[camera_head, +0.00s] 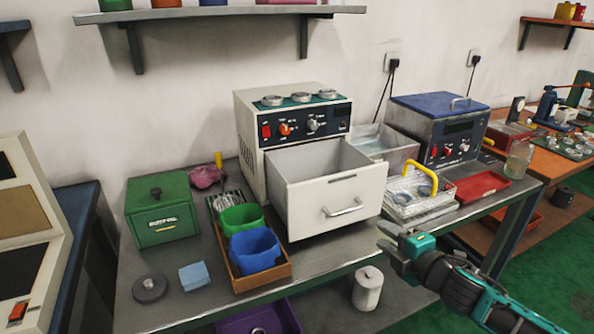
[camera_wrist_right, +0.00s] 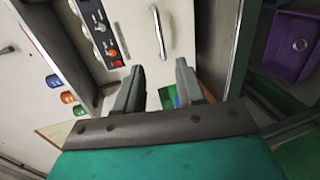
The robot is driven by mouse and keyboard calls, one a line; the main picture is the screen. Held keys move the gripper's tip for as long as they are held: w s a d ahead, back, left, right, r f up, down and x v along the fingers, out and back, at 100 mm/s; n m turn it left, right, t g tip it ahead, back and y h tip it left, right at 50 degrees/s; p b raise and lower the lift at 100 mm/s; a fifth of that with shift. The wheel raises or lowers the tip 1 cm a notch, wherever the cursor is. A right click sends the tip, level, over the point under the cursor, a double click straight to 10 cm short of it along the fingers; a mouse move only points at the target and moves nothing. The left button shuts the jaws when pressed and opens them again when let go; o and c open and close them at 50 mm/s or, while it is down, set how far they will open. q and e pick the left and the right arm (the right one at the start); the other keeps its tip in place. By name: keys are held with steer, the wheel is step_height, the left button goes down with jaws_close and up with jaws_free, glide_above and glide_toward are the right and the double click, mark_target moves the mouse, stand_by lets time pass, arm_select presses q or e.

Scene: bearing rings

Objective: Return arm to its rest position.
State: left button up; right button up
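My right gripper (camera_head: 384,239) reaches in from the lower right of the head view, in front of the table's front edge and to the right of the open drawer. In the right wrist view its two fingers (camera_wrist_right: 160,76) stand apart with nothing between them. The white drawer (camera_head: 318,197) of the beige machine (camera_head: 291,104) is pulled out, and the gripper is apart from its handle (camera_head: 343,208). Three metal rings (camera_head: 300,98) lie on a green mat on top of this machine. My left arm and gripper are not in view.
A wire basket with a yellow handle (camera_head: 427,178) and a red tray (camera_head: 483,188) stand at the table's right. A wooden tray (camera_head: 284,270) holds green and blue bins. A green box (camera_head: 162,210) stands at left. A white canister (camera_head: 367,289) stands below the tabletop.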

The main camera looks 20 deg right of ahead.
steer(key=s+a+f+m+g+y, duration=0.1)
steer(key=s+a+f+m+g, duration=0.3)
steer(key=s+a+f+m, duration=1.2)
steer(key=s+a, duration=0.1)
steer(key=a, duration=0.1)
steer(key=shift+s+a+g, duration=0.3)
steer(key=shift+a+g, duration=0.1)
steer(key=shift+d+r+m, duration=0.1)
steer(key=shift+d+m, duration=0.05)
steer(key=shift+m, duration=0.15)
